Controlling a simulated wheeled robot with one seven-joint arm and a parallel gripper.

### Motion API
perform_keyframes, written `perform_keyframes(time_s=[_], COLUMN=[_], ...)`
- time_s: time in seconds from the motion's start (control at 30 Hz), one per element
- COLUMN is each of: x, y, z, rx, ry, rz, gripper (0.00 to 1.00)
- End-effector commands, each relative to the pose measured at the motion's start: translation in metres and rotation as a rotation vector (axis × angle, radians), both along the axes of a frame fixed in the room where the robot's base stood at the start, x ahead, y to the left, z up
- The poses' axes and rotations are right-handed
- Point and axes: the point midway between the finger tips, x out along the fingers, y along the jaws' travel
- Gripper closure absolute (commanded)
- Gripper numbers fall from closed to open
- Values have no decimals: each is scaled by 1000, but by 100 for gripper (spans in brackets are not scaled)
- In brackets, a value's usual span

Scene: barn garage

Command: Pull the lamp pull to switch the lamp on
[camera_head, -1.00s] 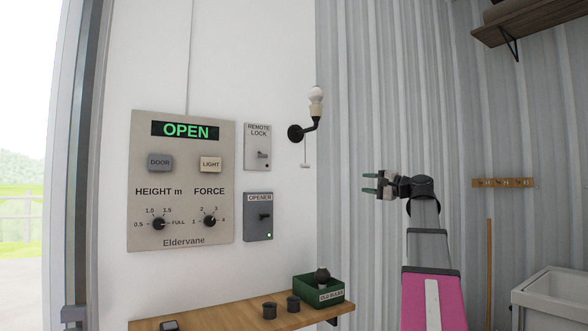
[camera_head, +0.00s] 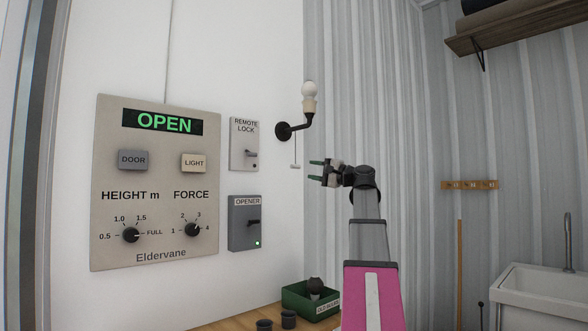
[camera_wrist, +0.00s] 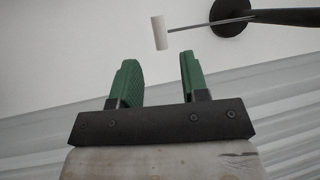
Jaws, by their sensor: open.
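The lamp (camera_head: 309,99) is a bare bulb on a black wall arm, mounted right of the control panel; the bulb looks unlit. The lamp pull (camera_head: 295,166) is a thin cord with a small pale handle hanging below the arm. The handle also shows in the wrist view (camera_wrist: 160,32), ahead of the fingers and between their lines. My gripper (camera_head: 316,170) is open and empty, its green fingers pointing left. In the head view it is just right of the pull handle, at about its height. In the wrist view a gap separates the fingertips (camera_wrist: 158,62) from the handle.
The Eldervane panel (camera_head: 157,181), the remote lock box (camera_head: 244,145) and the opener box (camera_head: 244,222) are on the wall to the left. Below are a wooden shelf (camera_head: 236,325) with dark cups and a green box (camera_head: 294,300). A sink (camera_head: 540,292) stands at right.

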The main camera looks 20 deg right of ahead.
Motion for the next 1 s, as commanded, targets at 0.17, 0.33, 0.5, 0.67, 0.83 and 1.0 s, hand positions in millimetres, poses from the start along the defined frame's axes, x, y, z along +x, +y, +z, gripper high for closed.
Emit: perform_keyframes(time_s=[0.17, 0.33, 0.5, 0.67, 0.83, 1.0], x=[24, 42, 52, 55, 55, 55], y=[21, 37, 47, 50, 51, 50], z=[7, 11, 13, 14, 14, 14], rx=[0, 0, -1, 0, 0, 0], ry=[0, 0, 1, 0, 0, 0], rz=[2, 1, 0, -1, -1, -1], gripper=[59, 59, 59, 59, 59, 98])
